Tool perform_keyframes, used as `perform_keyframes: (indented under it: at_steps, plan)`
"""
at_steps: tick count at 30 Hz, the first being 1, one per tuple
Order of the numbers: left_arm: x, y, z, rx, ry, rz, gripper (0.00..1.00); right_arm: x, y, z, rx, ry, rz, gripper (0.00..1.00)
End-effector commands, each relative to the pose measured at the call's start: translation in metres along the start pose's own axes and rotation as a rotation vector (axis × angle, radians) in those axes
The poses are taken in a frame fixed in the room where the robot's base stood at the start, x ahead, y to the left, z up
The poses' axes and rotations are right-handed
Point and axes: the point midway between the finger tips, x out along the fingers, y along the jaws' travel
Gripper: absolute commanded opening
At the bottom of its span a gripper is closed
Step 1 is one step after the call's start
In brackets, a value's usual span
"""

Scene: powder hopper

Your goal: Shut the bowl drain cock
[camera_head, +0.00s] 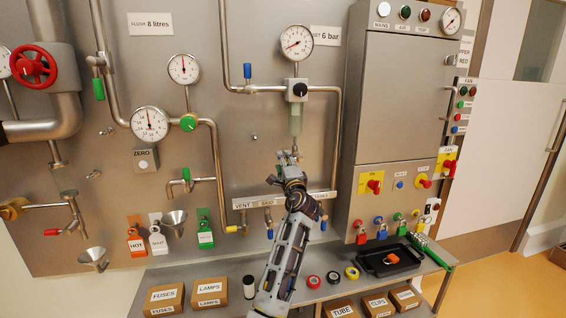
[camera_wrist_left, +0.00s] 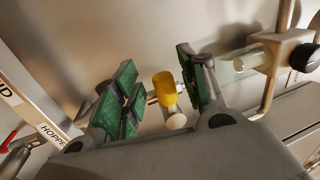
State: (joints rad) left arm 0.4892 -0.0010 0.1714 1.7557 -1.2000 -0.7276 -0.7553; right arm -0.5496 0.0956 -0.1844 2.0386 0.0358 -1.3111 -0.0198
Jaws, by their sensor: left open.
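The clear filter bowl (camera_head: 296,121) hangs below the black-knobbed regulator (camera_head: 297,90) on the panel. In the wrist view the bowl (camera_wrist_left: 238,66) lies sideways to the right. A small yellow handle (camera_wrist_left: 165,88), apparently the bowl drain cock's, shows between my fingers, near the bowl's end. My left gripper (camera_head: 291,160) is just below the bowl in the head view and hides the cock there. In the wrist view my left gripper (camera_wrist_left: 162,92) is open, its green pads on either side of the yellow handle. Clear gaps show; contact cannot be told. My right gripper is out of view.
A steel pipe (camera_head: 338,140) runs down right of the bowl. The grey cabinet (camera_head: 400,110) stands further right. Below are a shelf with tape rolls and a black tray (camera_head: 388,262).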

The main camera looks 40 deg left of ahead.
Motion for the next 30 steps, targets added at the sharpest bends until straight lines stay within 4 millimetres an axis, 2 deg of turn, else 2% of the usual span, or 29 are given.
perform_keyframes:
  at_steps: [21,30]
  plan:
    - [-0.086,0.001,0.000,-0.001,0.000,0.002,0.42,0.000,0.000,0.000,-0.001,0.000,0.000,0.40]
    - [-0.106,0.001,0.000,0.000,-0.001,0.002,0.42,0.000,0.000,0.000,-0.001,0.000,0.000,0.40]
